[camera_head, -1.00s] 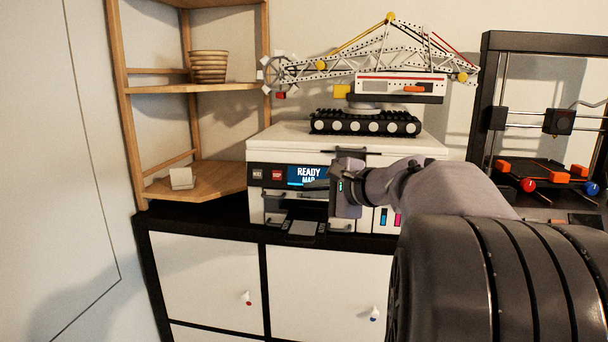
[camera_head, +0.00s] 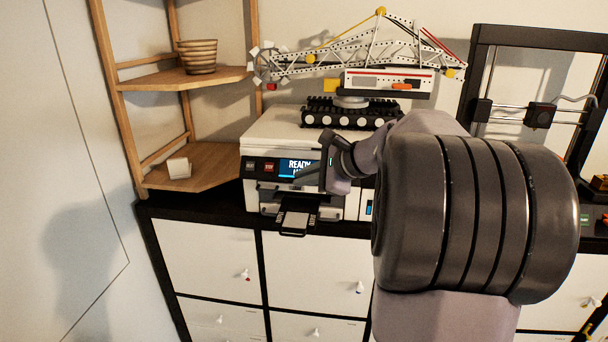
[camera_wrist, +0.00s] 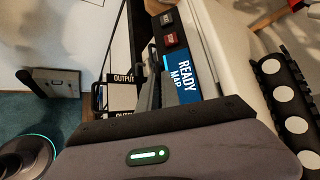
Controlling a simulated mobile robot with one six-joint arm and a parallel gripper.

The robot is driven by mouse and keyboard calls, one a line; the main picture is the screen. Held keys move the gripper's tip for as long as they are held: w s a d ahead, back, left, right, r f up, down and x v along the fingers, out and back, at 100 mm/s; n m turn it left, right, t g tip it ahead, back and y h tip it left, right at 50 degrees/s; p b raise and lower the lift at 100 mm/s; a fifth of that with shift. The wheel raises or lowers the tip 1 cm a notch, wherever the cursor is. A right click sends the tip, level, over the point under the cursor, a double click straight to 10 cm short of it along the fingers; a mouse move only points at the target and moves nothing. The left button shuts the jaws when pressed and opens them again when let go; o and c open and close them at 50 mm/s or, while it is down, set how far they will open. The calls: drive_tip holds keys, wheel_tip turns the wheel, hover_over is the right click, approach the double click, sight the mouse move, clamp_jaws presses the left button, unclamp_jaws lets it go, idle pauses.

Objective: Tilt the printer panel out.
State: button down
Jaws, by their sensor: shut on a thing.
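The white printer (camera_head: 282,128) stands on the black-topped cabinet. Its dark front panel (camera_head: 258,166) carries two buttons and a blue screen reading READY. In the wrist view the panel (camera_wrist: 168,30) runs along the printer front, with READY MAP on its screen. My gripper (camera_head: 308,174) is at the right part of the panel, its fingers just in front of the screen's lower edge. In the wrist view the fingers (camera_wrist: 151,88) are close together at the panel's lower edge, shut on it. The exact contact is hidden, and I cannot tell the panel's tilt.
Below the panel, an output tray (camera_head: 294,221) sticks out of the printer. A toy crane model (camera_head: 350,112) stands on the printer's top. A wooden corner shelf (camera_head: 205,160) is at left, and a 3D printer (camera_head: 540,42) at right. White cabinet doors (camera_head: 215,258) are below.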

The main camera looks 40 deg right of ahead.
drive_tip(key=c, duration=1.6)
unclamp_jaws()
drive_tip(key=shift+o, duration=0.2)
drive_tip(key=b+v, duration=0.2)
drive_tip(key=v, duration=1.5)
drive_tip(key=shift+s+r, duration=0.15)
drive_tip(key=shift+r, duration=0.05)
drive_tip(key=shift+d, duration=0.1)
drive_tip(key=w+a+f+n+g+y, duration=0.15)
drive_tip(key=a+f+n, duration=0.35)
drive_tip(key=a, duration=0.8)
drive_tip(key=w+a+f+n+g+h, duration=0.1)
drive_tip(key=a+f+n+g, duration=0.3)
drive_tip(key=a, duration=0.9)
drive_tip(key=s+a+f+n+t, duration=0.1)
drive_tip(key=s+a+f+n, duration=0.7)
drive_tip(key=a+n, duration=0.25)
wheel_tip(320, 180, down, 40)
drive_tip(key=s+g+b, duration=0.1)
drive_tip(key=s+b, duration=0.1)
drive_tip(key=b, duration=3.4)
drive_tip(key=shift+s+d+b, duration=0.2)
drive_tip(key=shift+s+b, duration=0.1)
drive_tip(key=shift+b, duration=0.05)
